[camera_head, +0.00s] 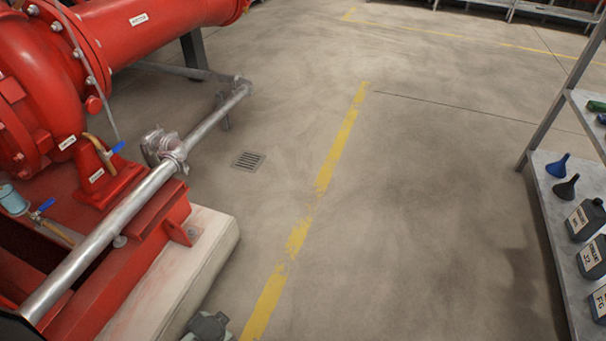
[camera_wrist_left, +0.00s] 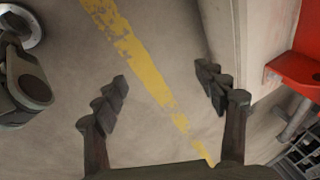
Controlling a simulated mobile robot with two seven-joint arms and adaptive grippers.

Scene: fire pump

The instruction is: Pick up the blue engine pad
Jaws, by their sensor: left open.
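I cannot make out a blue engine pad in either view. My left gripper (camera_wrist_left: 163,86) shows in the left wrist view with its two dark fingers spread apart. Nothing is between them, and bare floor with a yellow line lies behind them. My right gripper is in neither view.
The red pump (camera_head: 40,110) on its pale plinth (camera_head: 185,255) stands at the left, with a metal rail (camera_head: 110,225) along it. A grey shelf (camera_head: 552,215) at the right holds a blue funnel (camera_head: 558,166), a dark funnel and dark bottles. The floor (camera_head: 420,220) between is clear.

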